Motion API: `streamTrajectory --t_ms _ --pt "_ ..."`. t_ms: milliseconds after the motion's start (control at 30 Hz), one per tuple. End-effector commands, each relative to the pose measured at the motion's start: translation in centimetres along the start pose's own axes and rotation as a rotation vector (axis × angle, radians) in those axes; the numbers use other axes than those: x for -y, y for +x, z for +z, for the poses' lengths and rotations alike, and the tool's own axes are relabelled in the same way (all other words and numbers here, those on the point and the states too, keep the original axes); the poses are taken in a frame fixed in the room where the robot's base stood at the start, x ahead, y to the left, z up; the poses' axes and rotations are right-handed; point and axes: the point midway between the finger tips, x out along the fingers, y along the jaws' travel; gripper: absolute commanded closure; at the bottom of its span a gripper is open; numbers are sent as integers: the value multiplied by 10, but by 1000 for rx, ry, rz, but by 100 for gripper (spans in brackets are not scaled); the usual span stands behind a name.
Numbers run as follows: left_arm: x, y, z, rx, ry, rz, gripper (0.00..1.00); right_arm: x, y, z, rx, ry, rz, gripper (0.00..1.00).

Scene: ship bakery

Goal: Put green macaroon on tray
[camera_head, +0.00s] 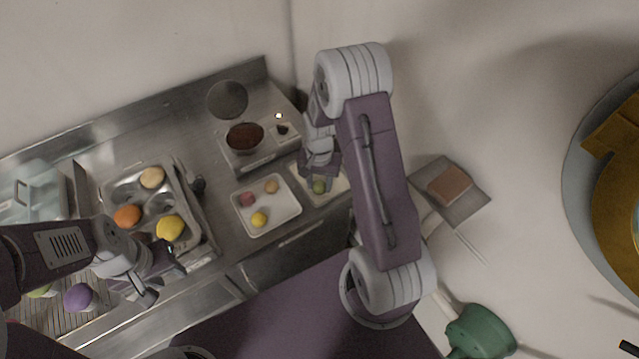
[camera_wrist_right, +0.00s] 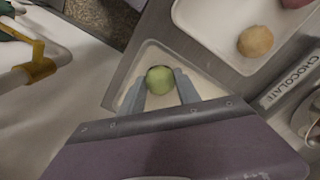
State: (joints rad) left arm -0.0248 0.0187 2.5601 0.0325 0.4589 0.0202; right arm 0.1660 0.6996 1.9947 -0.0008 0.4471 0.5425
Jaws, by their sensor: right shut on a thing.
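The green macaroon (camera_head: 319,187) is between the fingers of my right gripper (camera_head: 318,182). In the right wrist view, the green macaroon (camera_wrist_right: 160,79) shows between the two grey fingertips (camera_wrist_right: 161,88), over a small pale square dish (camera_wrist_right: 150,56). I cannot tell whether it still touches the dish. The white tray (camera_head: 284,224) lies just left of it in the head view and holds a pink, an orange-tan and a yellow macaroon. The tray's edge (camera_wrist_right: 222,48) also shows in the wrist view. My left gripper (camera_head: 164,274) is open and empty at the lower left.
A metal muffin pan (camera_head: 193,222) with orange and yellow items stands left of the tray. A purple item (camera_head: 79,297) lies on a rack. A bowl of chocolate (camera_head: 245,137) stands behind the tray. Bare tray surface shows at its right side.

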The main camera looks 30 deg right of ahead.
Motion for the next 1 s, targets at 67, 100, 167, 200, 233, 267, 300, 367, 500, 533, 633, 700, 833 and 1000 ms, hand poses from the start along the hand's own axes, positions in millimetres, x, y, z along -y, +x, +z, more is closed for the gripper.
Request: streamTrajectory --t_ms 67,100,167,200,233,267,300,367,500,533,633,700,833,1000 --pt "0 -2 0 0 0 0 64 0 7 0 1 0 0 80" --pt "0 -2 0 0 0 0 64 0 9 0 0 0 0 80" --pt "0 -2 0 0 0 0 64 0 9 0 -2 0 -1 80" --pt "0 -1 0 0 0 0 64 0 9 0 -2 0 -1 80" --pt "0 -1 0 0 0 0 64 0 9 0 -2 0 -1 80" --pt "0 -1 0 0 0 0 64 0 9 0 -2 0 -1 80" --pt "0 -1 0 0 0 0 64 0 9 0 -2 0 -1 80" --pt "0 0 0 0 0 0 64 0 11 0 -1 0 -1 80" --pt "0 1 0 0 0 0 64 0 13 0 -2 0 -1 50" --pt "0 1 0 0 0 0 64 0 12 0 -2 0 -1 42" --pt "0 1 0 0 0 0 64 0 12 0 -2 0 -1 39" --pt "0 1 0 0 0 0 64 0 12 0 -2 0 -1 39" --pt "0 1 0 0 0 0 64 0 12 0 -2 0 -1 39" --pt "0 0 0 0 0 0 64 1 -4 -2 -6 0 -3 39"
